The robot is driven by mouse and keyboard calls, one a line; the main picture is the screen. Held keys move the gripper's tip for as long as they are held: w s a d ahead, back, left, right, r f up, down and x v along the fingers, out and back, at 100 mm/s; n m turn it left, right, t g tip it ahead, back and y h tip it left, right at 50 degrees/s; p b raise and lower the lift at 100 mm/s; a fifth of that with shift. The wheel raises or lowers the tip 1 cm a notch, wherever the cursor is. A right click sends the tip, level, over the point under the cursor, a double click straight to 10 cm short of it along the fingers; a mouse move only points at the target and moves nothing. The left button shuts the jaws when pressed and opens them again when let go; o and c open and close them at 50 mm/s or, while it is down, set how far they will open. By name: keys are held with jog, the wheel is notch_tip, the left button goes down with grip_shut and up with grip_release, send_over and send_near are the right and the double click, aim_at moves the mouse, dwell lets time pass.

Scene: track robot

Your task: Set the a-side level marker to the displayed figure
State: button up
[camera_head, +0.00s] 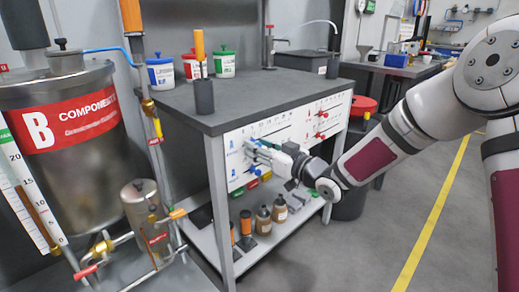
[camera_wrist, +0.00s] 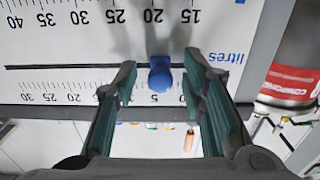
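In the wrist view a round blue marker knob (camera_wrist: 160,75) sits on a dark slot (camera_wrist: 60,67) in a white scale panel (camera_wrist: 40,45). My gripper (camera_wrist: 160,68) is open, with one finger on each side of the knob and gaps visible. In the head view my gripper (camera_head: 256,150) is at the left, blue-marked part of the panel (camera_head: 285,130) and hides part of it. I cannot make out a displayed figure.
The panel hangs on the front of a dark-topped bench (camera_head: 260,95). Red knobs (camera_head: 320,135) are on its right part. Bottles (camera_head: 263,221) stand on the shelf below. A steel component B tank (camera_head: 70,170) is at left.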

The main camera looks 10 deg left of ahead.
jog(key=shift+c, duration=0.4)
grip_shut()
jog(key=shift+w+d+p, duration=0.35)
jog(key=shift+w+d, duration=0.35)
jog(key=shift+w, duration=0.25)
jog(key=shift+w+d+p, duration=0.35)
jog(key=shift+w+d, duration=0.35)
jog(key=shift+w, duration=0.25)
jog(key=shift+o, duration=0.4)
grip_release()
jog(key=v, duration=1.2)
